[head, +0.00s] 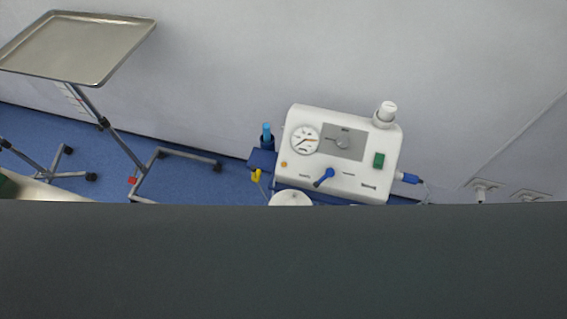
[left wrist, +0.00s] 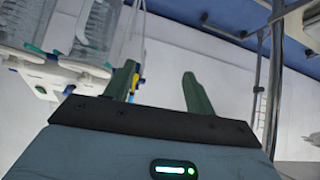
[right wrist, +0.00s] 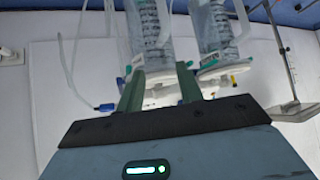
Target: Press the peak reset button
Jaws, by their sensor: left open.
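A white control unit (head: 338,185) stands against the wall in the head view. Its front carries a round gauge (head: 305,139), a grey panel with a dial (head: 343,142), a small orange button (head: 284,164), a green switch (head: 379,160) and a blue lever (head: 324,178). The labels are too small to read, so I cannot tell which control is the peak reset. Neither gripper shows in the head view. My left gripper (left wrist: 160,76) is open and empty in its wrist view. My right gripper (right wrist: 158,74) is open with nothing held; white equipment appears beyond its fingers.
A metal tray on a stand (head: 80,45) is at the upper left. A dark grey surface (head: 280,260) fills the lower head view and hides what lies below the unit. Clear ribbed canisters appear in the left wrist view (left wrist: 95,30) and right wrist view (right wrist: 150,28).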

